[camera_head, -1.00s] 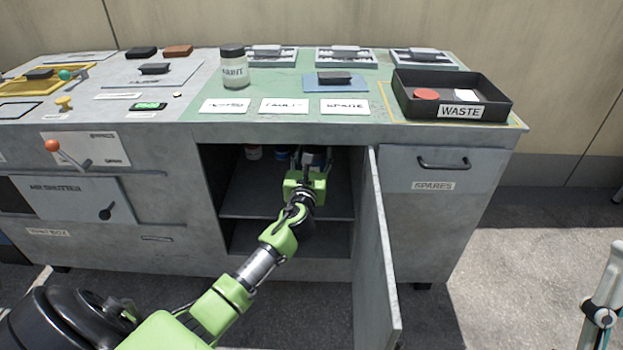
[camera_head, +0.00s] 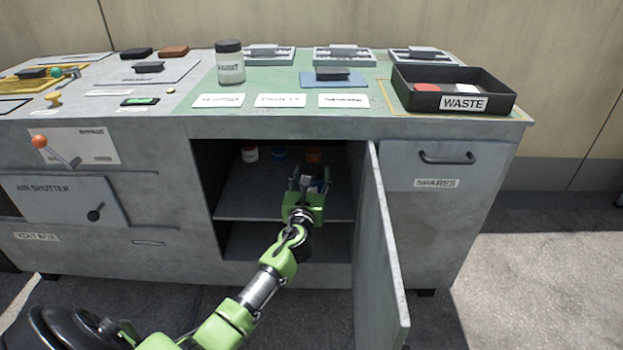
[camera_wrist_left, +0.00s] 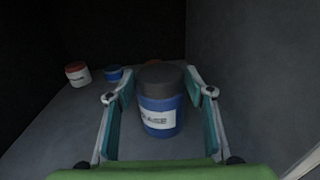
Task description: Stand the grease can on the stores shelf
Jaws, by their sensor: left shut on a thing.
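The grease can (camera_wrist_left: 160,105) is blue with a dark lid and a white label, partly legible in the left wrist view. My left gripper (camera_head: 308,182) is inside the open cupboard, and the left wrist view shows its fingers (camera_wrist_left: 160,98) on both sides of the can, shut on it. The can looks upright. In the head view the gripper mostly hides it. The stores shelf (camera_head: 242,200) is the grey board inside the cupboard, under the can. I cannot tell whether the can's base touches it. My right gripper is not in view.
A red-lidded white can (camera_head: 250,154), a blue can (camera_head: 279,154) and an orange can (camera_head: 313,155) stand at the back of the shelf. The open cupboard door (camera_head: 385,250) juts out right of my arm. The shelf's left front is clear.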

